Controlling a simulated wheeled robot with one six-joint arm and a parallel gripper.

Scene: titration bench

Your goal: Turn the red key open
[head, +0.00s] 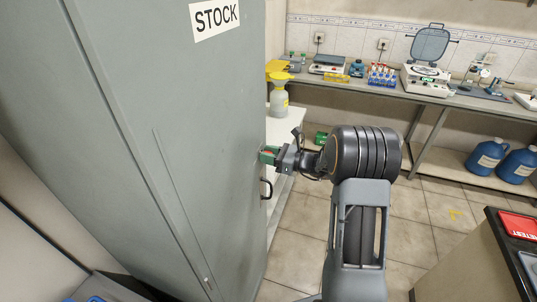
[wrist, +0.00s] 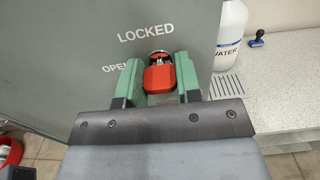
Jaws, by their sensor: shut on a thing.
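The red key (wrist: 160,76) sits in a round metal lock on the grey cabinet door (wrist: 60,60), below the printed word LOCKED. The word OPEN shows to its lower left, partly hidden by a green finger. My gripper (wrist: 159,82) has its two green fingers on either side of the red key and is shut on it. In the head view, my gripper (head: 270,155) is at the edge of the grey STOCK cabinet (head: 170,120), and the key is mostly hidden there. A dark door handle (head: 267,188) is just below my gripper.
A white counter (wrist: 275,90) with a water bottle (wrist: 231,35) stands right of the cabinet. A lab bench (head: 395,92) with instruments runs along the back wall. Blue jugs (head: 487,155) stand on its lower shelf. The tiled floor (head: 310,225) between is mostly clear.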

